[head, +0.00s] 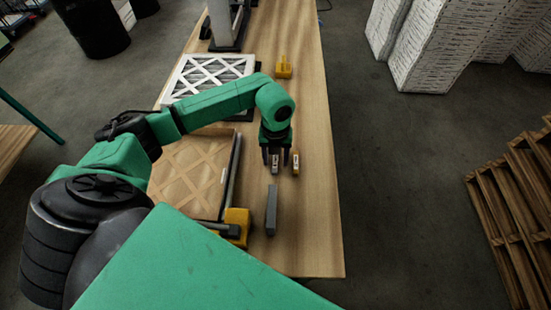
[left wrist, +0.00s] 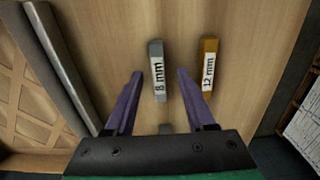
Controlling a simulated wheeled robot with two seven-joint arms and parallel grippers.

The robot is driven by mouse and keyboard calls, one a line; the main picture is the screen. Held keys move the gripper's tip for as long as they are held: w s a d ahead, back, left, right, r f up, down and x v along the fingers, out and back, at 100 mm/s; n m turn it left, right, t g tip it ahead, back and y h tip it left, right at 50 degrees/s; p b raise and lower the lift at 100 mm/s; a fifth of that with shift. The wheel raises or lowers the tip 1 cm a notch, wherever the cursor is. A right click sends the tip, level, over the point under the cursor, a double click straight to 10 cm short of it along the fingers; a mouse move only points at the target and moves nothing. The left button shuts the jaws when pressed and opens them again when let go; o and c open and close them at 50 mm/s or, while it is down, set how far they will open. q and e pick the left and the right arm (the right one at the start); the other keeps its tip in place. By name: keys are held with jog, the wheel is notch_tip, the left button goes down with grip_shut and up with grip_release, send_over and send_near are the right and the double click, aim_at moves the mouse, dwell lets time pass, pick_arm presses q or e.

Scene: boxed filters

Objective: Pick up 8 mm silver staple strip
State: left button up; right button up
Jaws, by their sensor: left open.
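The 8 mm silver staple strip (left wrist: 157,62) lies on the wooden table, its white label facing up. In the left wrist view it sits between and just beyond the fingertips of my left gripper (left wrist: 160,76). My left gripper is open and empty above it, with one finger to each side. In the head view the left gripper (head: 276,155) hangs over the table, and the silver strip (head: 275,163) shows partly between its fingers. My right gripper is not in view.
A gold 12 mm strip (left wrist: 208,66) lies close on the right. A grey bar (head: 271,210) lies nearer me. A cardboard-framed filter (head: 185,165) is at left, a white filter (head: 215,66) farther back. A yellow tool (head: 284,68) stands beyond. Table's right side is mostly clear.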

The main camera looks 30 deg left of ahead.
pick_arm(q)
jog(key=shift+w+a, duration=0.1)
jog(key=shift+a, duration=0.1)
grip_shut()
jog(key=shift+d, duration=0.1)
